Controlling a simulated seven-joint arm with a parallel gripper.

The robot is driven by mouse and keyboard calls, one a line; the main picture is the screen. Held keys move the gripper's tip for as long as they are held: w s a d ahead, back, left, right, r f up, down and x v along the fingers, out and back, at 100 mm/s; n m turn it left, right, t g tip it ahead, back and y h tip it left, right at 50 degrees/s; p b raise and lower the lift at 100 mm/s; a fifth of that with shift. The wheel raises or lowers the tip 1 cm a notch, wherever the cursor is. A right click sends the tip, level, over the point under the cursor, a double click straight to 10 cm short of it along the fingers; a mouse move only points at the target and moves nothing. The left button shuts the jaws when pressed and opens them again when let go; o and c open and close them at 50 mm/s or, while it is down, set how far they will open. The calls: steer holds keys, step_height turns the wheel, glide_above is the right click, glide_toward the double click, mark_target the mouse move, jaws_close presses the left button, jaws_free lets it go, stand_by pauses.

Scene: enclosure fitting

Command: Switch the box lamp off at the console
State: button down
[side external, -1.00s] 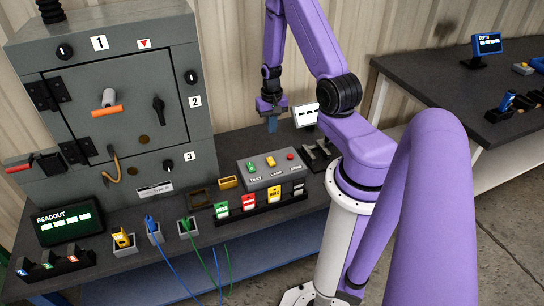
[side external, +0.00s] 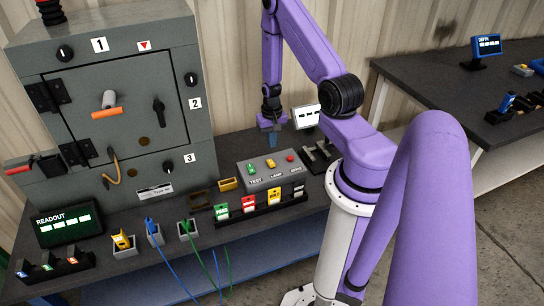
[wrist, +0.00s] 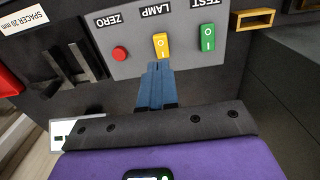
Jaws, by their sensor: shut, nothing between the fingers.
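The grey console (side external: 283,178) stands on the bench and has a green TEST switch (wrist: 207,37), a yellow LAMP switch (wrist: 161,46) and a red ZERO button (wrist: 119,54). The LAMP switch also shows in the side view (side external: 271,163), marked I and O in the wrist view; its setting is hard to tell. My gripper (wrist: 158,72) is shut and empty, its blue fingertips close to the LAMP switch; contact cannot be told. In the side view my gripper (side external: 273,146) is just behind the console. The grey box (side external: 130,75) has its door closed; no lamp is clearly seen.
Coloured cards (side external: 247,203) stand in a rack in front of the console. A dark slotted block (side external: 320,155) is to its right, and a small white-lit display (side external: 306,116) is behind. A READOUT display (side external: 68,222) and several holders with cables stand at left.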

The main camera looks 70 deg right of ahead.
steer(key=shift+w+d+r, duration=0.2)
steer(key=shift+w+d, duration=0.35)
step_height(320, 180, up, 14)
steer(key=w+d, duration=0.2)
stand_by(0.7)
steer(key=shift+a+f, duration=0.1)
